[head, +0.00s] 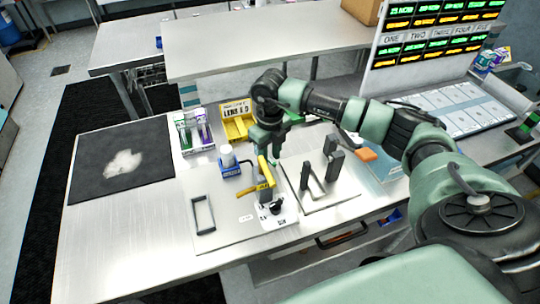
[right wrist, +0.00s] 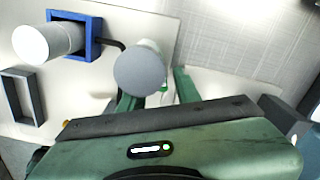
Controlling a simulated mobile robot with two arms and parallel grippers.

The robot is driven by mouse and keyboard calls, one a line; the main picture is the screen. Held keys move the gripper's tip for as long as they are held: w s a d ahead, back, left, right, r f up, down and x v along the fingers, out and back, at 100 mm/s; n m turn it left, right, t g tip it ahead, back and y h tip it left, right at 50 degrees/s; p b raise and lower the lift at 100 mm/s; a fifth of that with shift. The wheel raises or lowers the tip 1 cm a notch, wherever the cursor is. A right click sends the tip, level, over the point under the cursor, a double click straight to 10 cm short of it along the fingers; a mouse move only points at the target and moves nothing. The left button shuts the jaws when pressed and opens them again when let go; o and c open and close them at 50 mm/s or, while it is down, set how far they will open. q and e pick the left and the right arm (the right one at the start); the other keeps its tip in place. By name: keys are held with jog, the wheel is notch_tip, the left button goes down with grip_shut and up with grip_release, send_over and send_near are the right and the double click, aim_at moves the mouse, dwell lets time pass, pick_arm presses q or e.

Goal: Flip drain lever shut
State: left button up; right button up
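A yellow lever-like part (head: 264,172) stands upright on the light plate in the head view, just below my right gripper. A yellow piece (head: 250,190) lies at its foot, beside a dark fitting (head: 277,207). I cannot tell for sure which is the drain lever. My right gripper (head: 268,155) points down over this spot. In the right wrist view its two green fingers (right wrist: 156,96) are apart, with nothing clearly held. A grey round-topped part (right wrist: 140,68) is close by the fingers and partly hides one of them. My left gripper is not in view.
A white-capped bottle (head: 227,155) stands in a blue holder (head: 229,171) left of the gripper. A dark rectangular frame (head: 193,214) lies nearer the front. Dark upright brackets (head: 333,160) stand to the right. A yellow bin (head: 238,127) is behind. The table's left front is clear.

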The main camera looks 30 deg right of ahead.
aim_at(270, 160)
notch_tip(270, 160, up, 6)
jog(key=shift+w+r+b, duration=0.1)
jog(key=shift+r+b, duration=0.05)
jog(key=shift+b, duration=0.9)
jog(key=shift+r, duration=0.6)
